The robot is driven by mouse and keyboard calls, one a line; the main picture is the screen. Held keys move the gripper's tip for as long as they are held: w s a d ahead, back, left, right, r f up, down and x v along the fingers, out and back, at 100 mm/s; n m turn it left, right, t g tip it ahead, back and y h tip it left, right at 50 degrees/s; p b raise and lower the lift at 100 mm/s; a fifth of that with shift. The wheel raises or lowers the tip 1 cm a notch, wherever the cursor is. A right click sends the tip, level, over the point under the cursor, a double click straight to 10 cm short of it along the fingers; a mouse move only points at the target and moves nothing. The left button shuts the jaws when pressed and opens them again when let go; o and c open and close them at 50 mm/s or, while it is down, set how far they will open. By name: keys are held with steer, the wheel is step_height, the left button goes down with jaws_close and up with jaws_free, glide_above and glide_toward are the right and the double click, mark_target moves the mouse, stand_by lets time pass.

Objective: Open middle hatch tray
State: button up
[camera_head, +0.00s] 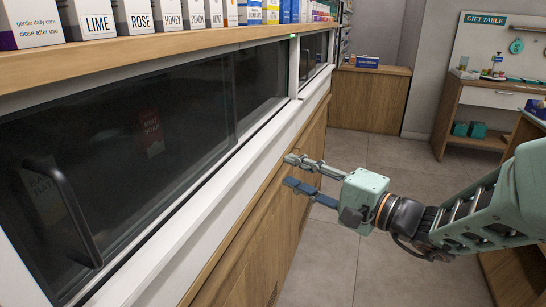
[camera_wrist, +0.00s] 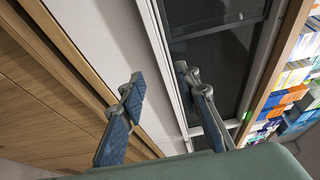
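Dark glass hatch panels in white frames run along the counter front. The large near panel (camera_head: 140,110) fills the left of the head view and has a black bar handle (camera_head: 72,215). A smaller dark panel (camera_head: 313,50) lies beyond the white post. I cannot tell which is the middle hatch tray; none looks pulled out. My gripper (camera_head: 288,172) is open and empty, fingers pointing at the counter front, to the right of the handle and apart from it. In the wrist view my gripper (camera_wrist: 160,76) shows spread fingers before the white frame, with a dark panel (camera_wrist: 222,65) behind.
Several boxes (camera_head: 170,15) stand on the wooden shelf (camera_head: 150,48) above the panels. A small green light (camera_head: 292,36) is on the post. Wooden fronts (camera_head: 270,220) lie below the white ledge. The tiled floor (camera_head: 330,250) is clear. A gift table (camera_head: 470,95) stands at the back right.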

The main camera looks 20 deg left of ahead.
mark_target(256, 156)
steer(key=x, duration=1)
steer(key=shift+w+a, duration=0.15)
steer(key=shift+a, duration=0.15)
steer(key=shift+c, duration=0.4)
jaws_close()
